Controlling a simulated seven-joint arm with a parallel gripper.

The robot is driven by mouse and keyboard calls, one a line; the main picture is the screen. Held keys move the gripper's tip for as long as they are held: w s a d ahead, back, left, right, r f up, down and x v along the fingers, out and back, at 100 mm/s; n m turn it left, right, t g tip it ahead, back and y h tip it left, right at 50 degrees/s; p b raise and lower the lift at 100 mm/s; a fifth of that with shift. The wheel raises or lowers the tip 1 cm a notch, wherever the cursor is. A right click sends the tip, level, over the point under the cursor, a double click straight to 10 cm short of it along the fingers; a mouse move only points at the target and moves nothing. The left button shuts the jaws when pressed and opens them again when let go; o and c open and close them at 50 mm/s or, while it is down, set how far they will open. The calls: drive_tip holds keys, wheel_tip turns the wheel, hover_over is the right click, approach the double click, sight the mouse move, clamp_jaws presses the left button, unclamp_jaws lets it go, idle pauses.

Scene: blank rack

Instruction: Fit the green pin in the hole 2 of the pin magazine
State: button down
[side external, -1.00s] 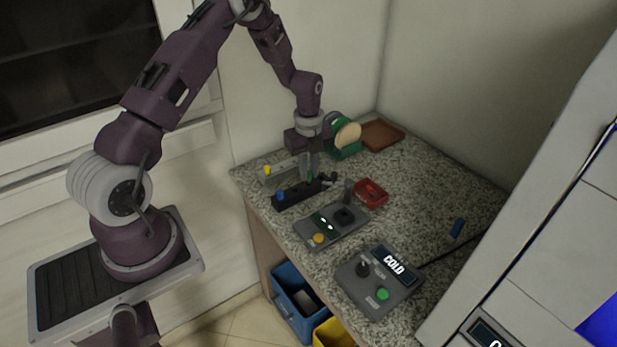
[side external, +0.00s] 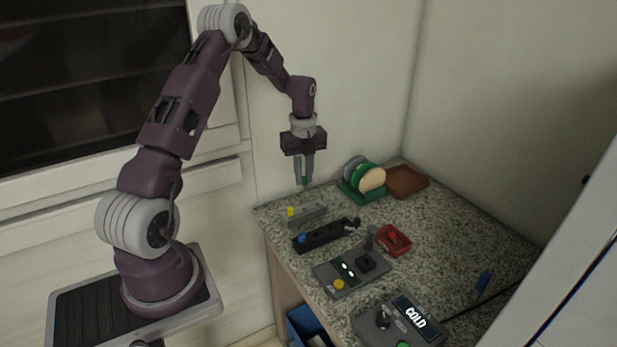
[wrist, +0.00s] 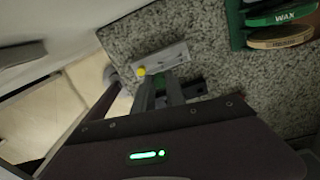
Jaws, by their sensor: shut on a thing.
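My gripper (side external: 304,181) is shut on the green pin (side external: 305,180), raised clear above the back left of the counter. The pin also shows between the fingers in the wrist view (wrist: 160,80), largely hidden by them. A grey block (side external: 309,215) with a yellow pin (side external: 290,211) at its left end stands below the gripper; it also shows in the wrist view (wrist: 168,56). A black block (side external: 326,236) with a blue pin (side external: 301,238) at its left end stands in front of it. Which block is the magazine, and its hole numbers, I cannot tell.
A green rack (side external: 351,194) with upright discs and a brown tray (side external: 407,181) stand behind right. A red object (side external: 394,241), a grey control panel (side external: 345,279) and a box with a COLD display (side external: 400,322) lie nearer the front. The counter's left edge is close to both blocks.

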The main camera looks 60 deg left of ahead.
sight(304, 184)
drive_tip(key=shift+f, duration=2.9)
drive_tip(key=shift+f, duration=1.5)
drive_tip(key=c, duration=1.3)
unclamp_jaws()
wheel_tip(304, 184, up, 7)
